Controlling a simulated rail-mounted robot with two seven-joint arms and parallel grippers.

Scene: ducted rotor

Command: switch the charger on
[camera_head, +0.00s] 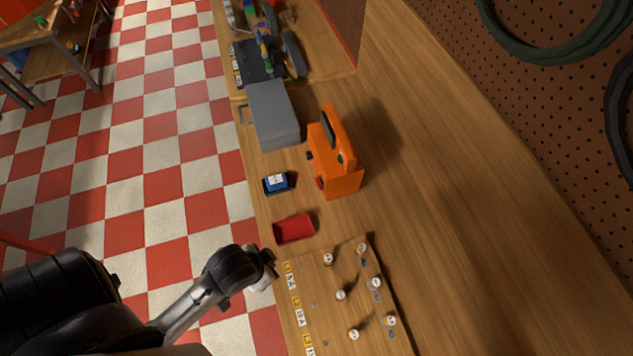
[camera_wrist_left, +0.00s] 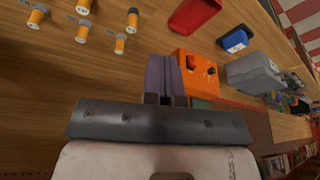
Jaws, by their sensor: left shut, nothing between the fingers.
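The orange charger (camera_head: 343,180) stands upright on the wooden bench, with a dark handle on top and a red part and a black part low on its left side. In the left wrist view the charger (camera_wrist_left: 203,82) shows a knob-like round part on its face, just beyond my fingertips. My left gripper (camera_head: 268,262) is shut and empty, over the bench's left edge, near the red tray and apart from the charger in the head view. Its fingers (camera_wrist_left: 165,72) show pressed together in the wrist view, covering part of the charger's edge. My right gripper is not in view.
A red tray (camera_head: 294,229), a blue box (camera_head: 277,182) and a grey case (camera_head: 272,115) stand along the bench's left side. A board (camera_head: 318,290) with several white-capped cylinders lies nearest. The bench right of the charger is clear up to a pegboard (camera_head: 560,130).

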